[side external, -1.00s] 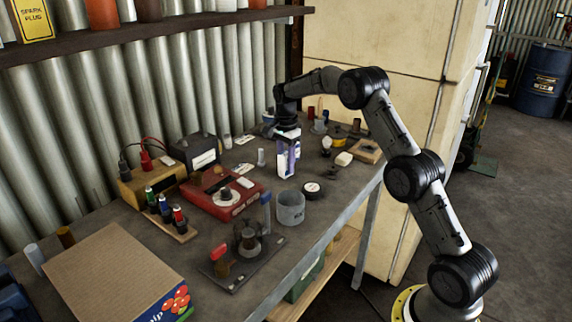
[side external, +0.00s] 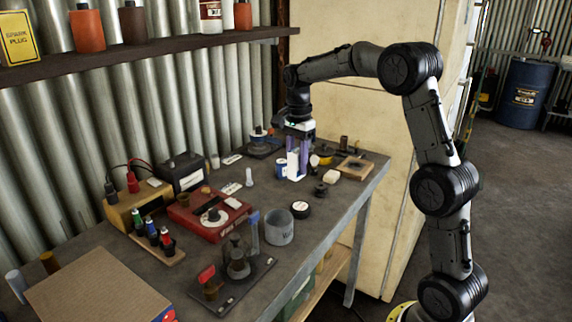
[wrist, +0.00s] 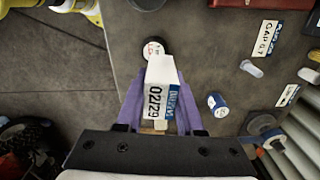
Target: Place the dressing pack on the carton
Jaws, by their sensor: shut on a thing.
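The dressing pack is a small white box (wrist: 160,97) with a blue label and "02/29" printed on it. In the side view it (side external: 294,168) hangs upright between the purple fingers of my gripper (side external: 299,152), over the far part of the bench. In the wrist view my gripper (wrist: 158,112) is shut on the pack from both sides. The carton (side external: 92,290) is a brown cardboard box with a flat, bare top at the near left of the bench. It does not show in the wrist view.
A blue-and-white can (side external: 281,169) stands close beside the pack.

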